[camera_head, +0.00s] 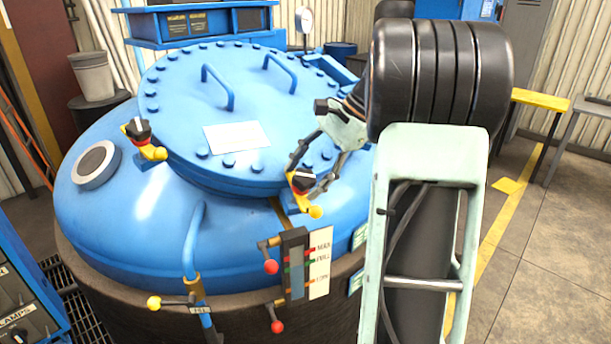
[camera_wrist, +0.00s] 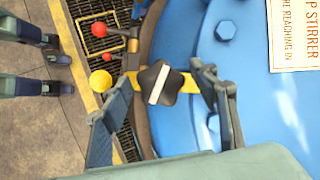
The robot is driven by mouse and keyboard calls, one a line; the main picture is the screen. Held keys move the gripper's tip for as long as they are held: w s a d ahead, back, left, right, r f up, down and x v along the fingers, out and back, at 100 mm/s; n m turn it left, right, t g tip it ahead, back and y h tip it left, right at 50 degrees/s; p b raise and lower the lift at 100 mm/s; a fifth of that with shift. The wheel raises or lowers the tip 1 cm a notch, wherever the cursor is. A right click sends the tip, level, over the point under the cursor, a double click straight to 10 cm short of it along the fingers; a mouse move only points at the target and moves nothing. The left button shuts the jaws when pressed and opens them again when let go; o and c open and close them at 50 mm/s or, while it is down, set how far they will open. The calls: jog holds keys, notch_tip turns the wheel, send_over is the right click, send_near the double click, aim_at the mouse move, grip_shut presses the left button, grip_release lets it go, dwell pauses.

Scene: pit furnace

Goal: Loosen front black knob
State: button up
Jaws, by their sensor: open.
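The front black knob (camera_head: 303,180) sits on a yellow clamp (camera_head: 313,210) at the near edge of the blue lid (camera_head: 240,110). In the wrist view the black knob (camera_wrist: 160,84) is star-shaped with a white bar across its top. My gripper (camera_wrist: 164,82) is open, with one finger on each side of the knob and visible gaps between. I cannot tell how far the fingertips are above the knob. In the head view my gripper (camera_head: 313,170) is right at the knob and partly covers it. The clamp's yellow ball end (camera_wrist: 100,80) lies near the left finger.
Another black knob (camera_head: 139,130) sits on a clamp at the lid's left. Lid bolts (camera_wrist: 226,31) and a white sign (camera_wrist: 296,35) lie right of the gripper in the wrist view. A level gauge (camera_head: 296,262) and red-balled levers (camera_head: 271,267) stand below the front knob.

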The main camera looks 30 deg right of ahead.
jog(key=v, duration=1.2)
dwell(0.3)
